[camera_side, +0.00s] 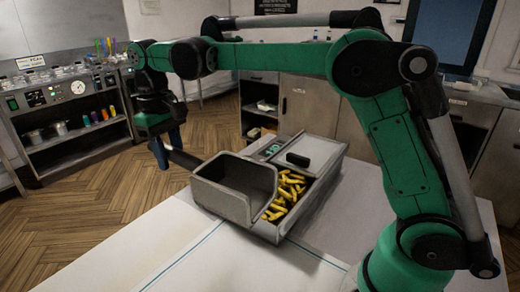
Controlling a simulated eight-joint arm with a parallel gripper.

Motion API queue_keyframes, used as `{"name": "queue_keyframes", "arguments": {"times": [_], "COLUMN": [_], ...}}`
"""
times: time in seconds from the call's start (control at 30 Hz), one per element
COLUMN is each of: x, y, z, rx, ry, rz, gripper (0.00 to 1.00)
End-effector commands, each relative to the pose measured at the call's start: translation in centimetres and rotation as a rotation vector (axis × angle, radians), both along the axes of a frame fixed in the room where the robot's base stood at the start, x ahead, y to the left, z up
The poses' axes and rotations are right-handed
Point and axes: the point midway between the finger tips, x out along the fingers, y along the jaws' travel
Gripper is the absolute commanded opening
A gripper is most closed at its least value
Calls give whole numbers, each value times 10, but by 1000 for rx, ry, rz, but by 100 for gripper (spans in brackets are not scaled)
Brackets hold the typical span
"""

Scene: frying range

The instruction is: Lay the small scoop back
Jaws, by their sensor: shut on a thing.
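The small scoop is a grey, open-fronted scoop (238,185) with a dark handle (185,159) pointing to the left. My gripper (163,150), at the left above the table's far edge, is shut on the handle. The scoop is over the left front part of a grey bin (268,233); I cannot tell whether it touches the bin. Its opening faces right, and its inside looks empty. Yellow fry-like pieces (284,195) lie in the bin just right of the scoop. The scoop hides part of the bin and its contents.
The bin has a flat grey cover (316,149) at its back with a black handle (298,159). The white table (150,235) is clear at the front left. Shelves with jars (70,88) stand at the far left, and cabinets (308,105) line the back.

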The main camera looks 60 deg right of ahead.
Motion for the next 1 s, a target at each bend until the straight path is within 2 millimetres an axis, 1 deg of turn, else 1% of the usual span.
{"name": "queue_keyframes", "arguments": {"times": [0.03, 0.1, 0.2, 0.3, 0.4, 0.67, 1.0], "x": [0, 0, 0, 0, 0, 0, 0], "y": [0, 0, 0, 0, 0, 0, 0], "z": [-11, -26, -48, -65, -76, -94, -128], "rx": [0, 0, 0, 0, 0, 0, -1], "ry": [0, 0, 0, 0, 0, -1, -1], "rz": [1, 2, 3, 3, 4, 4, 4], "gripper": [0, 0, 0, 0, 0, 0, 0]}}
